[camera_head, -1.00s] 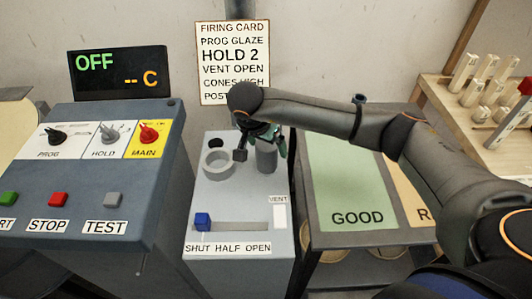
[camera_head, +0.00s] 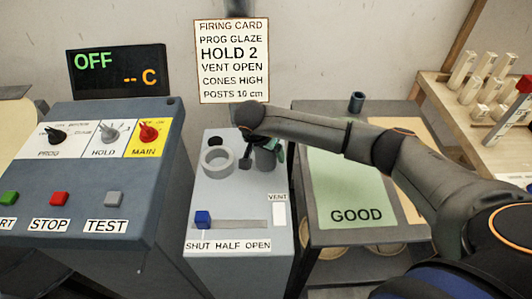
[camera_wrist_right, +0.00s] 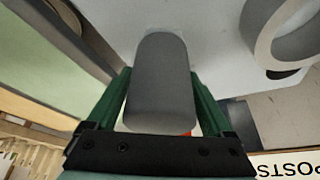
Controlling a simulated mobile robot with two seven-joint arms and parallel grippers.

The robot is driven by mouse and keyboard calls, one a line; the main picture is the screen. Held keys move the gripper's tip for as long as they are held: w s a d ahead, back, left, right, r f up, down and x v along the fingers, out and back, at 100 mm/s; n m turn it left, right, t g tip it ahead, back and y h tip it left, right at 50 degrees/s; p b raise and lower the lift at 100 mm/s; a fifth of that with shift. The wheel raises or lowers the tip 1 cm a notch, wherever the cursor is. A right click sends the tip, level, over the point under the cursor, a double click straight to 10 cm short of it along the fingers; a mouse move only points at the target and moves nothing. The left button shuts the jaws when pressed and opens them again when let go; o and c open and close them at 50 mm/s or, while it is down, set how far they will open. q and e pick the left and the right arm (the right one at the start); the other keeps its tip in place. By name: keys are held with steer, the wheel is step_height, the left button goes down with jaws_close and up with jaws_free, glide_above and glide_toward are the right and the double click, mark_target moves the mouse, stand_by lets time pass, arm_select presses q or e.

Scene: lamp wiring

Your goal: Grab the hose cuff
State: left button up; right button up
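The hose cuff (camera_head: 266,158) is a grey upright cylinder on top of the grey vent box. In the right wrist view the cuff (camera_wrist_right: 162,80) fills the middle, between the two green fingers. My right gripper (camera_head: 262,157) is lowered over it, one finger on each side; it also shows in the right wrist view (camera_wrist_right: 162,100). Thin pale gaps show between fingers and cuff, so it looks open around the cuff. Part of the cuff is hidden by the gripper in the head view. My left gripper is not in view.
A grey ring (camera_head: 217,162) stands beside the cuff, left of it. A blue slider knob (camera_head: 202,218) sits in front. The control console (camera_head: 95,185) is at left. A small dark cup (camera_head: 356,102) stands behind the green GOOD mat (camera_head: 350,190) at right.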

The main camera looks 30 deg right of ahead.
steer(key=c, duration=1.2)
steer(key=shift+o, duration=0.2)
steer(key=shift+r, duration=0.1)
